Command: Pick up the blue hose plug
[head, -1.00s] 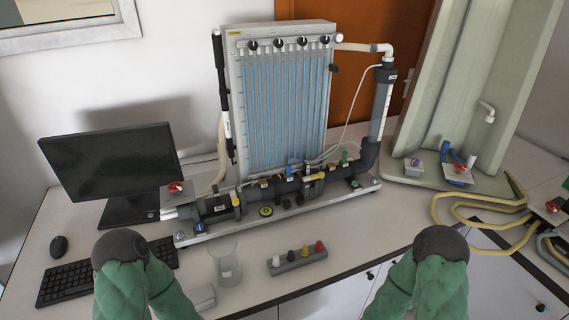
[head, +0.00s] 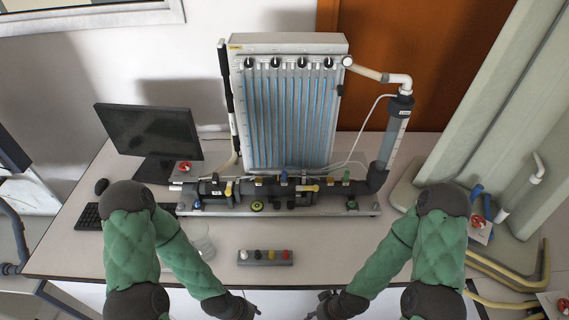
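A small blue piece (head: 284,177) stands up from the dark pipe at the foot of the manometer board, and a blue knob (head: 196,204) sits at the pipe's left end. I cannot tell whether either is the blue hose plug. The small grey rack (head: 265,263) in front holds white, dark, yellow and red plugs; no blue one shows in it. My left gripper (head: 254,313) and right gripper (head: 315,313) are at the bottom edge, in front of the rack and apart from it. Both are dark, small and partly cut off, so their fingers are unclear.
The manometer board (head: 290,110) with its long pipe (head: 325,194) stands across the middle of the bench. A clear beaker (head: 200,236) is left of the rack, partly behind my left arm. A monitor (head: 150,135) and keyboard (head: 88,218) are at left, yellow hoses (head: 505,278) at right.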

